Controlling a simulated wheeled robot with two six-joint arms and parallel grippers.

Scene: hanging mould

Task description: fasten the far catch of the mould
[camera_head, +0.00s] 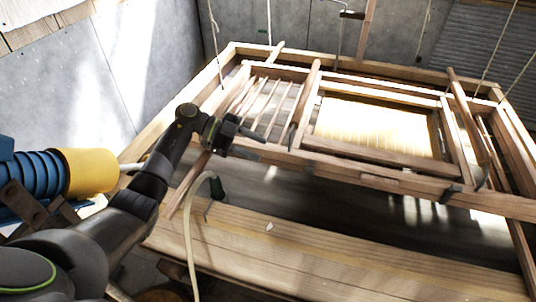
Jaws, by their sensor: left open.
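The mould (375,165) is a wooden frame with crossbars and a pale yellow screen (372,127). It hangs from thin cords over a dark wooden vat. Small dark metal pieces that look like catches show on its near side, one near the left crossbar (291,137) and another at the right (481,184). I cannot tell which is the far catch or whether any is fastened. My left gripper (257,143) is open and empty, just left of the mould's near left part, its fingers pointing right. Whether it touches the wood is unclear. My right gripper is out of view.
The vat's broad plank edge (330,262) runs across the front. A pale hose (188,230) with a dark end curves over it below my left arm. Grey panel walls (290,25) close off the back.

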